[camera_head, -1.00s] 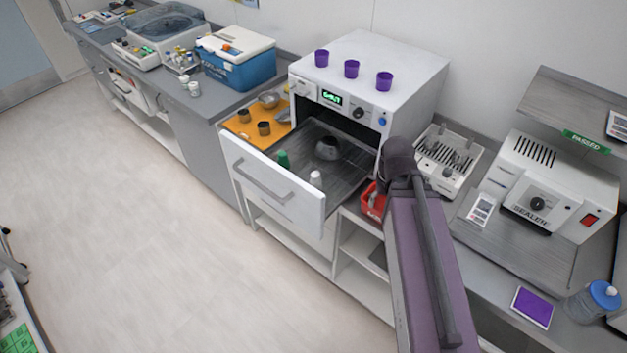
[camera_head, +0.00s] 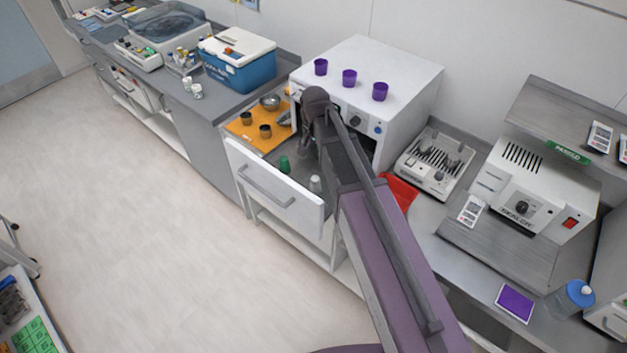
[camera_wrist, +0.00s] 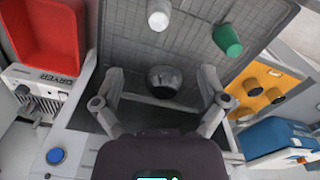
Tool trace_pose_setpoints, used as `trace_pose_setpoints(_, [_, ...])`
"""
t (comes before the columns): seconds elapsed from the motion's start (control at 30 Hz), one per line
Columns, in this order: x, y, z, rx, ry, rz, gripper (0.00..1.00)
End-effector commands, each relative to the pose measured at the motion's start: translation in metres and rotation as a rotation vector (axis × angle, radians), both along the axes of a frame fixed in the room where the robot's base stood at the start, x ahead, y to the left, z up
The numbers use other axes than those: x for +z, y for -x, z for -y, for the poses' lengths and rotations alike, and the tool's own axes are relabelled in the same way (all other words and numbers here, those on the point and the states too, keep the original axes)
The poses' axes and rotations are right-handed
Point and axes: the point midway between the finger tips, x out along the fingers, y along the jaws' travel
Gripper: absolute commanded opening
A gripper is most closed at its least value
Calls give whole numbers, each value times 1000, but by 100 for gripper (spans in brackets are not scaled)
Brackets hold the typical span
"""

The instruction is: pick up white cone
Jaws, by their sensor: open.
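The white cone (camera_head: 315,184) stands on the grey tray of the pulled-out drawer, near its front panel. In the wrist view the white cone (camera_wrist: 159,14) is at the top middle, beyond my fingertips. A green cone (camera_head: 284,165) stands to its left in the head view; it also shows in the wrist view (camera_wrist: 228,40). My gripper (camera_wrist: 160,101) is open and empty, with its fingers spread wide. A dark round bowl (camera_wrist: 164,80) lies on the tray beyond the gap between them. In the head view my arm hides that bowl and part of the tray.
The drawer's front panel (camera_head: 272,189) stands up beside the cones. The white dryer (camera_head: 405,75) rises behind, with purple cups on top. A red bin (camera_wrist: 48,35) is on one side. An orange mat (camera_head: 246,131) with cups and a bowl is on the other.

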Motion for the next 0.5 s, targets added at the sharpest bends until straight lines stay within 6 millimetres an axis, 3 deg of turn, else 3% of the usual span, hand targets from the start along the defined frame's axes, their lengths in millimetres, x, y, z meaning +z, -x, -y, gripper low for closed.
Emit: trace_pose_setpoints(0.5, [-3,-1,-4,-3,0,0,93])
